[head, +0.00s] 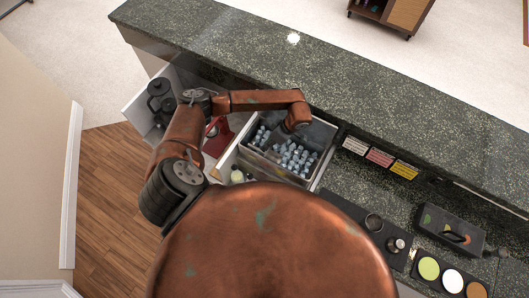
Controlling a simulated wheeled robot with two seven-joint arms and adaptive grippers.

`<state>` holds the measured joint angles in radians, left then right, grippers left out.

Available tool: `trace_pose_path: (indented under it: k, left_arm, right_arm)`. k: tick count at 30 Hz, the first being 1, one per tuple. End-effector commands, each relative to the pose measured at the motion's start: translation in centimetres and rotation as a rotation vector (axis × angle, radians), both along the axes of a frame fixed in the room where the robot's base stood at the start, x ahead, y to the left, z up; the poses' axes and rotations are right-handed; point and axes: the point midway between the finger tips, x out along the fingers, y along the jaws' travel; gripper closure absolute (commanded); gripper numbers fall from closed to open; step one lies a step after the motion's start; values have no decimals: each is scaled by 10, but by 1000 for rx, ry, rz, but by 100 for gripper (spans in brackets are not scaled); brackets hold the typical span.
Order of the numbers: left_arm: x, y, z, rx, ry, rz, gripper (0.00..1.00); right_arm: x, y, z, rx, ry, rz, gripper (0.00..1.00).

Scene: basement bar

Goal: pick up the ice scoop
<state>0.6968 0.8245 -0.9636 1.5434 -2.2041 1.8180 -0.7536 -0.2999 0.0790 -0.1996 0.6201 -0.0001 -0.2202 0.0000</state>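A steel ice bin (317,172) with many pale ice cubes (296,155) sits in an open drawer below the dark stone counter. I cannot make out the ice scoop; the wrist and bin edge cover part of the bin. My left arm bends over from the left, and its wrist end points down over the far part of the bin. My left gripper (299,126) is mostly hidden beneath that wrist, so its fingers cannot be read. My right gripper is not in view.
A raised stone bar top (330,75) runs along the far side. Left of the bin, an open white drawer holds dark items (160,100) and a red one (218,138). To the right are three small labelled cards (379,157), a dark box (449,232) and round coloured discs (429,268).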

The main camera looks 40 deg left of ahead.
Motion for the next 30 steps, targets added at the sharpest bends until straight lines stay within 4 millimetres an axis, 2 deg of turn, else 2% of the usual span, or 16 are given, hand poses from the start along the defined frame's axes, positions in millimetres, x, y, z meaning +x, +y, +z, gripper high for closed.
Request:
trace_pose_path:
  k: [9,15,22,30]
  left_arm:
    - [-10,19,-32,-4,4,4,83]
    - [-13,26,-50,-5,0,4,83]
    - [-13,26,-52,-5,0,3,84]
    - [-13,26,-52,-5,0,3,100]
  right_arm:
    - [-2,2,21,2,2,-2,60]
    - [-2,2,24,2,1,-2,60]
    - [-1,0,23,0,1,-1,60]
    - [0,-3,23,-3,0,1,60]
